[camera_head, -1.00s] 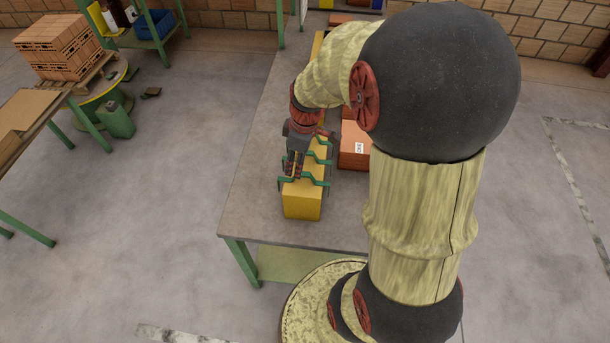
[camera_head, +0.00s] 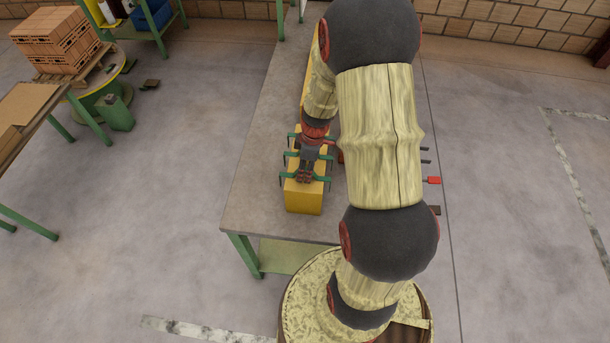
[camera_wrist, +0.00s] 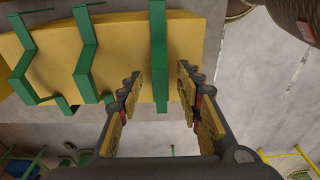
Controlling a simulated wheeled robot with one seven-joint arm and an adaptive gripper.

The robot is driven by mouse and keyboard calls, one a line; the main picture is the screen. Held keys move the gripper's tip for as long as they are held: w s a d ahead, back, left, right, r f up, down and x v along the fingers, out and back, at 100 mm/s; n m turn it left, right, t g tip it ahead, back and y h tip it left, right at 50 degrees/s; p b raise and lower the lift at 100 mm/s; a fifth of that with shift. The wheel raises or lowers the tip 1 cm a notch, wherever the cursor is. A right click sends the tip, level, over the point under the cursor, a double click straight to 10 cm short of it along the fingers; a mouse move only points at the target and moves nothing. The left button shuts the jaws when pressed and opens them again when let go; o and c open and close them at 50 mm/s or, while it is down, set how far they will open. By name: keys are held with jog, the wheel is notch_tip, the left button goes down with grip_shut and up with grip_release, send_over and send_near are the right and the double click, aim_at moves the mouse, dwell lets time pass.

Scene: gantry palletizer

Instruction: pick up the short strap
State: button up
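Several green straps lie across a long yellow block on the table; I cannot tell by length which is the short one. In the wrist view a green strap (camera_wrist: 159,45) lies in line with the gap between my fingers, with two bent green straps (camera_wrist: 86,55) to its left on the yellow block (camera_wrist: 125,40). My gripper (camera_wrist: 159,85) is open and empty, its fingers apart on either side of that strap; contact is not clear. In the head view my gripper (camera_head: 304,178) is over the near end of the yellow block (camera_head: 303,201), partly hiding the straps.
The grey table (camera_head: 255,190) has bare top left of the block. A red-ended item (camera_head: 433,180) sticks out at its right edge. My arm hides much of the table's right side.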

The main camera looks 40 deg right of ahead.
jog(key=shift+f, duration=0.1)
jog(key=shift+c, duration=1.2)
grip_shut()
